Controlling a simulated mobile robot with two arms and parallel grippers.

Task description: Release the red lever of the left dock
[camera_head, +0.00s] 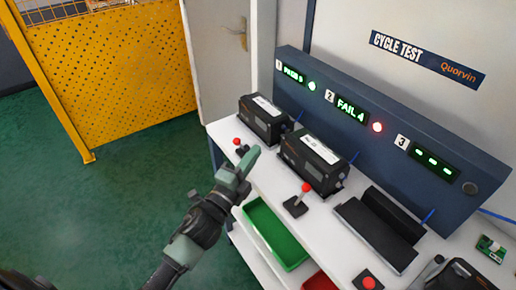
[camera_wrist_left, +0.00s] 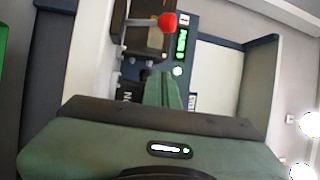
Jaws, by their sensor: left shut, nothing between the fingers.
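The left dock, numbered 1, holds a black positioner with a white label (camera_head: 265,118). Its red lever knob (camera_head: 237,141) stands at the dock's front left, just beyond my gripper; its base is small and partly hard to make out. In the left wrist view the red knob (camera_wrist_left: 168,20) sits at the top on a pale stem, ahead of and apart from the fingers. My left gripper (camera_head: 250,160) is shut and empty, above the bench's front edge near the left dock. It also shows in the left wrist view (camera_wrist_left: 163,82). My right gripper is not in view.
Dock 2 holds another positioner (camera_head: 313,160), with a red-knobbed lever (camera_head: 306,187). Dock 3 has a dark empty cradle (camera_head: 375,235) and a red knob (camera_head: 368,282). Displays read PASS 5 and FAIL 4. A green bin (camera_head: 258,222) sits below the bench edge. Floor at left is clear.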

